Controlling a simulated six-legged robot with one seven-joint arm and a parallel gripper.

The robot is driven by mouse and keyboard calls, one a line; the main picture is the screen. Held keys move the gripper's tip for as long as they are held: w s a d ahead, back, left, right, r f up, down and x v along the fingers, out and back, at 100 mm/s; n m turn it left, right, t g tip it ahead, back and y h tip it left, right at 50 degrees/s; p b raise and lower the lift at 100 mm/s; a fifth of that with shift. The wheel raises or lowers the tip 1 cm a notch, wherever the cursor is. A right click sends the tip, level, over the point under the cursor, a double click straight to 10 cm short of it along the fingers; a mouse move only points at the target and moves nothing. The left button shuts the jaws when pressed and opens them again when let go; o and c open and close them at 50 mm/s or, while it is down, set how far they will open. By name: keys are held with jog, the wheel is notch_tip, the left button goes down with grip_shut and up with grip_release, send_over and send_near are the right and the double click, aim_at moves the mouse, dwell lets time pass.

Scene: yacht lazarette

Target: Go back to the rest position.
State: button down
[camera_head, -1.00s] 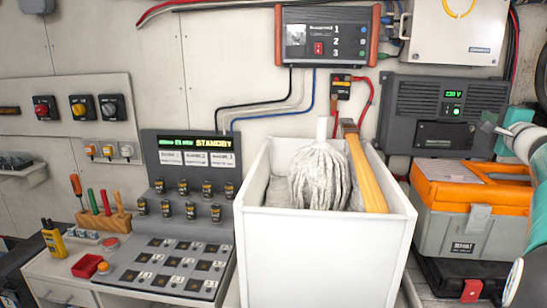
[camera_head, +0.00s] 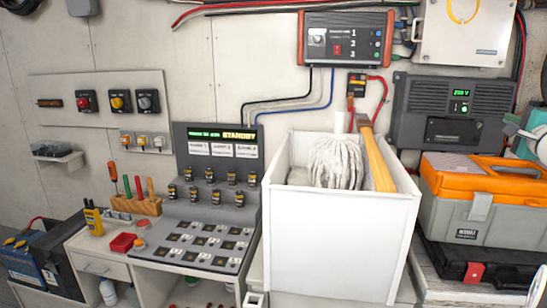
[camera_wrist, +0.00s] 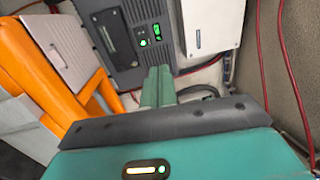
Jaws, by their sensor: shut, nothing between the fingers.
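My gripper (camera_wrist: 157,82) shows in the wrist view. Its two teal fingers are together, with nothing between them. They point toward the dark grey inverter box (camera_wrist: 138,35), with the orange toolbox lid (camera_wrist: 62,75) to their left. I cannot tell how far the fingertips are from either. In the head view only a small part of my arm shows at the right edge, by the toolbox (camera_head: 465,205). The fingers are not visible there.
A white bin (camera_head: 335,245) holding a mop (camera_head: 336,163) stands in the middle. A control console (camera_head: 205,235) and a screwdriver block (camera_head: 140,206) are left of it. A black case (camera_head: 480,265) lies under the toolbox. Cables (camera_wrist: 290,70) run along the wall at the right.

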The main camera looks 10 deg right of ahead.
jog(key=w+a+f+n+g+y, duration=0.25)
jog(key=a+n+y, duration=0.25)
jog(key=a, duration=1.3)
jog(key=s+a+f+n+g+y, duration=0.2)
jog(key=s+a+f+n, duration=0.15)
jog(key=a, duration=0.65)
jog(key=s+a+f+n+g+y, duration=0.1)
jog(key=s+a+f+n+g, duration=0.15)
jog(key=a+f, duration=0.45)
jog(key=s+a+f+n+g, duration=0.3)
jog(key=s+a+f+n, duration=0.3)
jog(key=s+a, duration=0.55)
jog(key=s+a+f+n+g+h, duration=0.2)
jog(key=s+a+f+n+g, duration=0.1)
jog(key=s+f, duration=0.8)
jog(key=shift+a+f+n, duration=0.15)
jog(key=shift+a+n, duration=0.3)
jog(key=shift+n, duration=0.25)
